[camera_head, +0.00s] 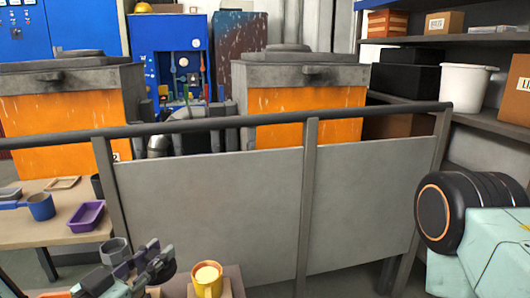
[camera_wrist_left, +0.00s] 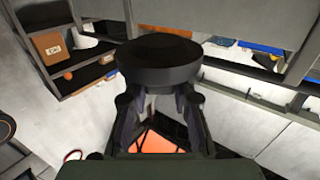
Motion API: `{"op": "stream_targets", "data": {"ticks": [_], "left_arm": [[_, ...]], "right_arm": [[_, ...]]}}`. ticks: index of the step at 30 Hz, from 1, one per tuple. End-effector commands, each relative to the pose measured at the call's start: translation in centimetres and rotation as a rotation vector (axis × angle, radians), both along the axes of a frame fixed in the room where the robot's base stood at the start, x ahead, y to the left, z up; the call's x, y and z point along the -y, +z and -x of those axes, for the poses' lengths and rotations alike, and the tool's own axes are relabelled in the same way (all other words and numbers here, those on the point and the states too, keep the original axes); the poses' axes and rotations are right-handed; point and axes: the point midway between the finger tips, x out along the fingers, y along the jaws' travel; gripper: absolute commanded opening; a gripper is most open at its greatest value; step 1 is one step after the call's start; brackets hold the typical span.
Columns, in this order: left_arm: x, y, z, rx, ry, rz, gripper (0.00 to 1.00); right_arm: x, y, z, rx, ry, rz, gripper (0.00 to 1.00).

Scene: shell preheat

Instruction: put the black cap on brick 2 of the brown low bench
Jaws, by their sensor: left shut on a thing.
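My left gripper (camera_head: 140,265) is low in the head view, left of the yellow mug. In the left wrist view it (camera_wrist_left: 160,105) is shut on a black round cap (camera_wrist_left: 158,62), held across the fingertips with its broad face showing. A grey cylinder (camera_head: 115,248) shows by the gripper in the head view; I cannot tell whether it is the same cap. The brown low bench (camera_head: 240,272) shows only partly at the bottom edge. No brick number is readable. My right gripper is out of view.
A grey railing panel (camera_head: 210,210) stands behind the bench, with orange bins (camera_head: 305,120) beyond it. A wooden table (camera_head: 50,232) at left holds a blue pot (camera_head: 40,206) and a purple tray (camera_head: 86,215). Shelves with a white bucket (camera_head: 466,85) stand at right.

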Motion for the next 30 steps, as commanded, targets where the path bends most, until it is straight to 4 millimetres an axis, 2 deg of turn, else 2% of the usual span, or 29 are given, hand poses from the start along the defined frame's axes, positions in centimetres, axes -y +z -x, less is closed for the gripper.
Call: {"op": "stream_targets", "data": {"ticks": [1,4,6,12,18,30], "left_arm": [[0.8,-1.5,1.5,-0.011,-0.033,0.002,0.0],[1.9,-3.5,3.8,-0.009,-0.083,0.001,0.0],[2.3,-4.7,4.8,-0.007,-0.099,-0.001,0.0],[2.3,-7.1,6.1,-0.001,-0.098,-0.001,0.0],[2.2,-7.7,6.5,0.002,-0.095,-0.002,0.0],[2.2,-7.7,6.4,0.002,-0.095,-0.002,0.0]], "right_arm": [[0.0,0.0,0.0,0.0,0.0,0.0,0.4],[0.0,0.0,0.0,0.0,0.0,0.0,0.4],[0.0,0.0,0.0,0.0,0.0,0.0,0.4],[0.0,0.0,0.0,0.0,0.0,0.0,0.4],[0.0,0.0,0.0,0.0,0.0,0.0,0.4],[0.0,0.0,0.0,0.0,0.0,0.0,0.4]]}}
